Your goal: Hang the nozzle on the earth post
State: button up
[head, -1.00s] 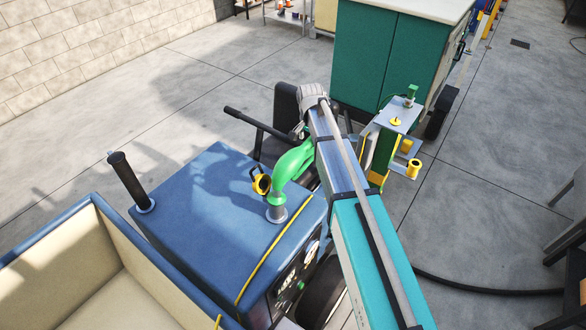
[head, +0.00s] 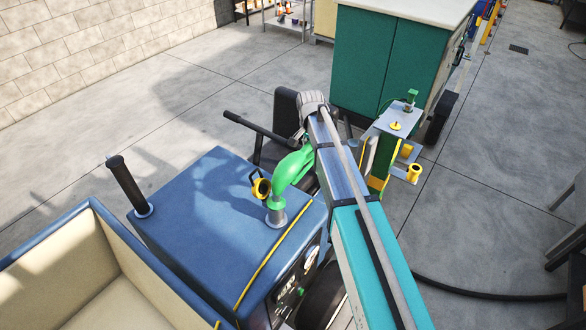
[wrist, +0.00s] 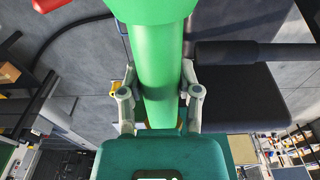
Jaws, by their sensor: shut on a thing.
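The green nozzle (head: 290,170) stands over the grey filler neck (head: 276,217) on the blue hood, its lower end at or in the neck. In the wrist view its green body (wrist: 158,75) runs between the two fingers of my gripper (wrist: 160,98), which is shut on it. In the head view my arm hides most of the gripper. The earth post (head: 380,162), green and yellow with a grey top plate, stands right of my arm, apart from the nozzle. My arm hides part of it. Yellow round fittings (head: 410,168) stick out on its right side.
A black upright pipe (head: 128,182) and a cream-lined bin (head: 110,275) are at left. A black seat (head: 285,115) lies behind the hood. A green cabinet (head: 385,60) stands behind the post. Floor to the right is mostly clear; a black hose (head: 480,294) crosses it.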

grip_shut()
jog(key=shift+r, duration=0.1)
notch_tip(320, 180, up, 11)
jog(key=p, duration=1.1)
jog(key=shift+s+r, duration=0.1)
jog(key=shift+r, duration=0.1)
jog(key=shift+p, duration=0.3)
